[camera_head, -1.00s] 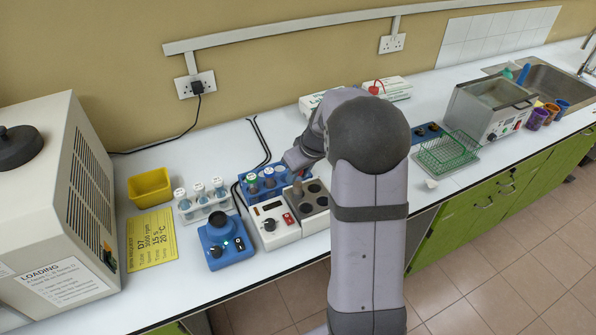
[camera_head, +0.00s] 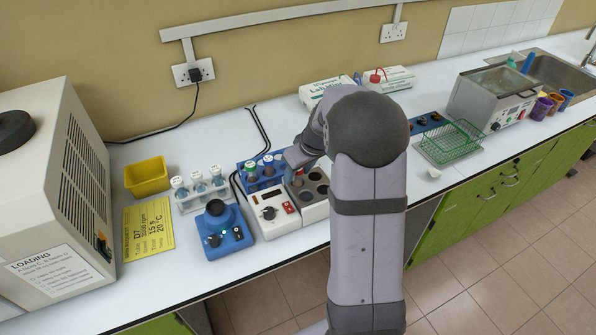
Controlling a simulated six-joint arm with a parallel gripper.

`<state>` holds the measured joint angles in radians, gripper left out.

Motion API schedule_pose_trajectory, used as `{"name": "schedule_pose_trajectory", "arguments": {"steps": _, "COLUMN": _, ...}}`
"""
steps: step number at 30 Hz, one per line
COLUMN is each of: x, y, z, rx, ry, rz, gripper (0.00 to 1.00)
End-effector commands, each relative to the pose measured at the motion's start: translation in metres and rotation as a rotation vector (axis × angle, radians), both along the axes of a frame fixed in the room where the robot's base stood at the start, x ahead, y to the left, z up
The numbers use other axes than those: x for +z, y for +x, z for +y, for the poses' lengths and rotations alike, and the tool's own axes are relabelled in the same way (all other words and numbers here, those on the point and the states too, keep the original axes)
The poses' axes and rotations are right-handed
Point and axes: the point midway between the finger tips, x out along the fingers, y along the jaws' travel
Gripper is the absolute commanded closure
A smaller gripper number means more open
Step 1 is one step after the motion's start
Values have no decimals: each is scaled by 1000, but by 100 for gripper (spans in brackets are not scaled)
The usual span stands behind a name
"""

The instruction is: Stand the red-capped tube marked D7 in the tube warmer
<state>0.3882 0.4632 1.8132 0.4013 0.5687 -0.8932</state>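The tube warmer (camera_head: 291,223) is a white box with a dial and a red switch at its left and a grey block with several dark round holes at its right. My gripper (camera_head: 297,172) points down over the back left of that block. A small reddish-brown piece shows under it at a back-left hole (camera_head: 298,181), perhaps part of a tube; I cannot read any mark. The fingers are too small and hidden to tell if they are open or shut. A blue rack (camera_head: 247,186) behind the warmer holds tubes, one green-capped (camera_head: 250,168) and one white-topped (camera_head: 268,160).
A white rack (camera_head: 204,199) with several tubes and a blue device (camera_head: 224,238) with a black top stand left of the warmer. A yellow tray (camera_head: 148,177), a yellow D7 card (camera_head: 148,228) and a large centrifuge (camera_head: 50,190) are further left. A green wire rack (camera_head: 452,142) is at right.

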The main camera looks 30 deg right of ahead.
Motion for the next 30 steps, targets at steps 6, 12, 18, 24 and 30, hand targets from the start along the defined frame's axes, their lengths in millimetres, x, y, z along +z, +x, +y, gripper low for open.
{"name": "schedule_pose_trajectory", "arguments": {"steps": 6, "x": 0, "y": 0, "z": 0, "rx": 0, "ry": 0, "rz": 0, "gripper": 53}}
{"name": "schedule_pose_trajectory", "arguments": {"steps": 12, "x": 3, "y": -1, "z": 0, "rx": 0, "ry": 0, "rz": -1, "gripper": 53}}
{"name": "schedule_pose_trajectory", "arguments": {"steps": 18, "x": 19, "y": -7, "z": -2, "rx": 0, "ry": -3, "rz": -4, "gripper": 53}}
{"name": "schedule_pose_trajectory", "arguments": {"steps": 24, "x": 45, "y": -18, "z": -4, "rx": -1, "ry": -2, "rz": -3, "gripper": 53}}
{"name": "schedule_pose_trajectory", "arguments": {"steps": 30, "x": 63, "y": -25, "z": -5, "rx": 0, "ry": -1, "rz": -2, "gripper": 53}}
